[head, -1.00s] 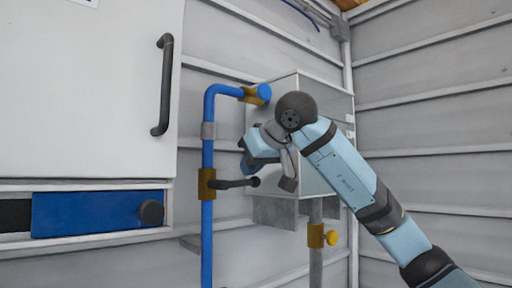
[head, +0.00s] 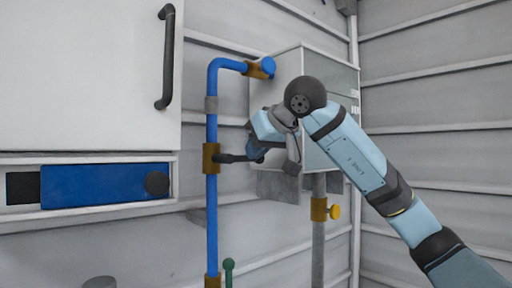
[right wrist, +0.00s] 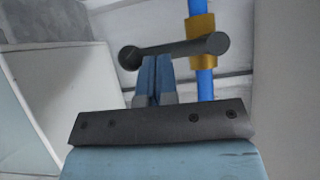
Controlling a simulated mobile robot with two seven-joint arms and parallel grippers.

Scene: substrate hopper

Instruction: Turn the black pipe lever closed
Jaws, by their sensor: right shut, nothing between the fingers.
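The black pipe lever (head: 232,158) sticks out to the right, roughly level, from a brass valve (head: 211,158) on the vertical blue pipe (head: 212,120). My right gripper (head: 254,149) is at the lever's free end and partly covers it in the head view. In the right wrist view the shut, empty fingers (right wrist: 154,64) point at the lever (right wrist: 170,49), which crosses just beyond their tips. I cannot tell whether they touch it. The brass valve (right wrist: 201,28) is right of the fingers there. My left gripper is not in view.
A grey metal box (head: 325,72) is close behind my right arm. A grey pipe with a yellow-handled valve (head: 319,208) runs below it. A white cabinet with a black handle (head: 165,60) and a blue panel (head: 105,186) is left. A green knob (head: 229,265) shows low.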

